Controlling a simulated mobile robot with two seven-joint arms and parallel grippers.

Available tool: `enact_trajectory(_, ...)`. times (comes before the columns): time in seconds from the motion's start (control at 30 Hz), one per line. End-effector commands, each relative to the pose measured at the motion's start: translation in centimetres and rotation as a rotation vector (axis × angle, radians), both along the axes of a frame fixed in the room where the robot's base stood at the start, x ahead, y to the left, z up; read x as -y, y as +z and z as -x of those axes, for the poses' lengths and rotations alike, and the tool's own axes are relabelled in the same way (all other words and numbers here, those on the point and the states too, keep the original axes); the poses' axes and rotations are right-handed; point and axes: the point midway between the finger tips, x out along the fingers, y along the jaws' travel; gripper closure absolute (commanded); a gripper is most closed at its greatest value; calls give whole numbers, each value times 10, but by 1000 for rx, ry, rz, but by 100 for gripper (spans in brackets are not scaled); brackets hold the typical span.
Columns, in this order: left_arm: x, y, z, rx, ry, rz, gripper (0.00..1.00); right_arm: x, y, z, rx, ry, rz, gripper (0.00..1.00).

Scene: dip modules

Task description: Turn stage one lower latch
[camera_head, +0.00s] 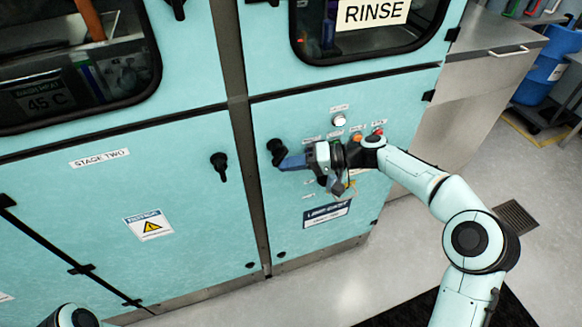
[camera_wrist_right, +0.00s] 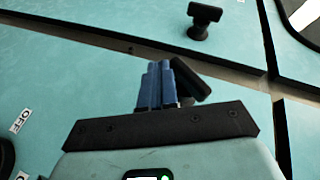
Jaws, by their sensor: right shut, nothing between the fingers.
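A black latch (camera_head: 275,148) sits at the upper left of the right lower panel. My right gripper (camera_head: 286,163) is shut with nothing between its blue fingers, and their tips are right beside this latch. In the wrist view the shut fingers (camera_wrist_right: 155,84) point up the picture, and the tilted black latch handle (camera_wrist_right: 194,82) shows just to their right, partly hidden behind them. I cannot tell whether they touch. No stage one label is readable. My left gripper is out of view; only a piece of my left arm shows at the bottom left.
Another black latch (camera_head: 219,165) sits on the STAGE TWO door, left of the grey vertical post (camera_head: 244,150); it also shows in the wrist view (camera_wrist_right: 204,18). Buttons, including a red one (camera_head: 379,131), sit close to my right wrist. Floor (camera_head: 350,295) is clear in front.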

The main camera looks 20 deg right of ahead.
Motion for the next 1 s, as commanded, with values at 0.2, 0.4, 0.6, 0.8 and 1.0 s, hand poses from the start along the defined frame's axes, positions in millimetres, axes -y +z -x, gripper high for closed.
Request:
enact_trajectory(0.2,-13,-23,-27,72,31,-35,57,-6,-8,0,-10,0,-211,100)
enact_trajectory(0.4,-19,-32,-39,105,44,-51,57,-12,-8,0,-18,0,-402,100)
enact_trajectory(0.6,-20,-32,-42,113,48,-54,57,-18,-7,1,-23,1,-577,100)
enact_trajectory(0.8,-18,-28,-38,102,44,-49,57,-23,-6,1,-25,2,-716,100)
enact_trajectory(1.0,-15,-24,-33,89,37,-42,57,-26,-5,1,-23,2,-730,100)
